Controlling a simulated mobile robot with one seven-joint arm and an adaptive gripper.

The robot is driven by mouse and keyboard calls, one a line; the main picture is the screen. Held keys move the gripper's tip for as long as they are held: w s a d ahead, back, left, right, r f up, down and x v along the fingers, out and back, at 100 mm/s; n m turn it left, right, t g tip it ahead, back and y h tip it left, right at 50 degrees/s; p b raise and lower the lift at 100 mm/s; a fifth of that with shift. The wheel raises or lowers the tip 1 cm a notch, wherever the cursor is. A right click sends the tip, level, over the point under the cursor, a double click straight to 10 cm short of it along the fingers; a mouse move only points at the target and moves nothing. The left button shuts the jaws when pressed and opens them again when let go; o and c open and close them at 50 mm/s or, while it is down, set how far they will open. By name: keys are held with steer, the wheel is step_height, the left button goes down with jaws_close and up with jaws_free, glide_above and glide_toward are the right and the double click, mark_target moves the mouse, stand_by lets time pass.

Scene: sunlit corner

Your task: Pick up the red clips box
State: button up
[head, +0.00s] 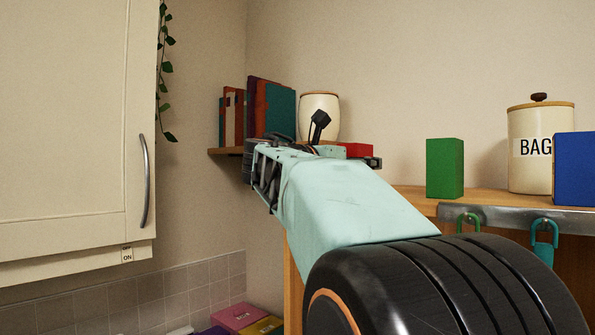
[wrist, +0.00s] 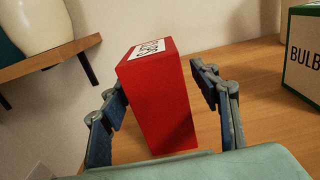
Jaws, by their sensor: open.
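The red clips box (wrist: 160,100) stands on the wooden surface in the wrist view, with a white label on its top part, partly readable. My gripper (wrist: 160,88) is open, with one finger on each side of the box. A gap shows between the right finger and the box; the left finger is very close to the box, and I cannot tell if it touches. In the head view, part of the red box (head: 356,150) shows behind my arm, and most of it is hidden. My gripper's fingers are largely hidden there by my arm.
A green box (head: 444,168) stands right of the red box, with a cream BAG canister (head: 532,150) and a blue box (head: 574,169) further right. A corner shelf (head: 222,151) holds books and a cream jar (head: 319,115).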

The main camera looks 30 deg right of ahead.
steer(key=shift+s+a, duration=0.1)
steer(key=shift+a, duration=0.05)
steer(key=shift+r, duration=0.1)
steer(key=shift+c, duration=1.3)
steer(key=c, duration=1)
steer(key=shift+c, duration=0.8)
steer(key=shift+r, duration=0.15)
